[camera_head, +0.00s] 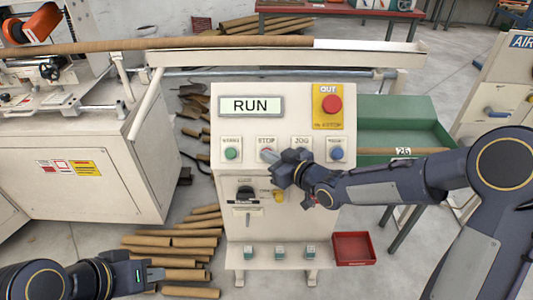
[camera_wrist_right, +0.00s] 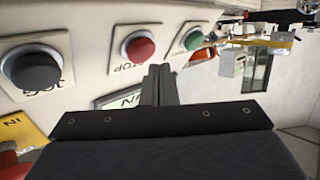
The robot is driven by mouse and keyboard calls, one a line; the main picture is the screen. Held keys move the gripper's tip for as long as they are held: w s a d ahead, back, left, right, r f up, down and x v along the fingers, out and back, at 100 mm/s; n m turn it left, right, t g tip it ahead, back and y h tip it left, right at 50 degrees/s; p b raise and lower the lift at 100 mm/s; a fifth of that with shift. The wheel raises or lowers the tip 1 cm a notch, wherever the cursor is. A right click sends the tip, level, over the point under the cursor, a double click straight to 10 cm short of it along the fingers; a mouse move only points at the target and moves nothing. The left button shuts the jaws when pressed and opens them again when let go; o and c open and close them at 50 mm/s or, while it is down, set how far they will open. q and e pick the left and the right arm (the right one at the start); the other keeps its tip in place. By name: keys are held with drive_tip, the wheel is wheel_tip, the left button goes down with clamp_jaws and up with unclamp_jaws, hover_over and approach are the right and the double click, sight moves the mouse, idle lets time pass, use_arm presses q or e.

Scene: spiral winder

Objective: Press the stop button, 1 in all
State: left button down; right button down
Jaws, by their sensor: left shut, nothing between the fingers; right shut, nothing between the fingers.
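The red stop button (camera_head: 265,153) is on the front of the white control panel, under a STOP label. My right gripper (camera_head: 270,157) is shut and empty in front of it and covers part of it. In the right wrist view the stop button (camera_wrist_right: 139,48) is raised on its plate, and my shut fingertips (camera_wrist_right: 160,69) are close beside its lower right edge. I cannot tell whether they touch it. The display (camera_head: 251,106) reads RUN. My left gripper (camera_head: 152,274) is shut and empty at the lower left, away from the panel.
A green button (camera_head: 231,154) is left of the stop button. The black JOG button (camera_wrist_right: 33,68) and a blue button (camera_head: 336,154) are to its right. A large red emergency button (camera_head: 332,103) is on a yellow plate above. Cardboard tubes (camera_head: 180,243) lie on the floor.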

drive_tip(key=shift+f, duration=0.1)
idle(0.3)
drive_tip(key=shift+w+f+b, duration=0.2)
drive_tip(key=shift+w+b, duration=0.1)
drive_tip(key=shift+b, duration=0.15)
drive_tip(key=shift+w+f+b, duration=0.25)
drive_tip(key=shift+w+b, duration=0.05)
drive_tip(key=shift+w, duration=0.05)
idle(0.5)
drive_tip(key=shift+s, duration=0.1)
idle(0.4)
drive_tip(key=shift+s+r, duration=0.55)
drive_tip(key=s+r, duration=0.1)
drive_tip(key=s, duration=0.1)
drive_tip(key=s+r, duration=0.2)
drive_tip(key=shift+r, duration=0.1)
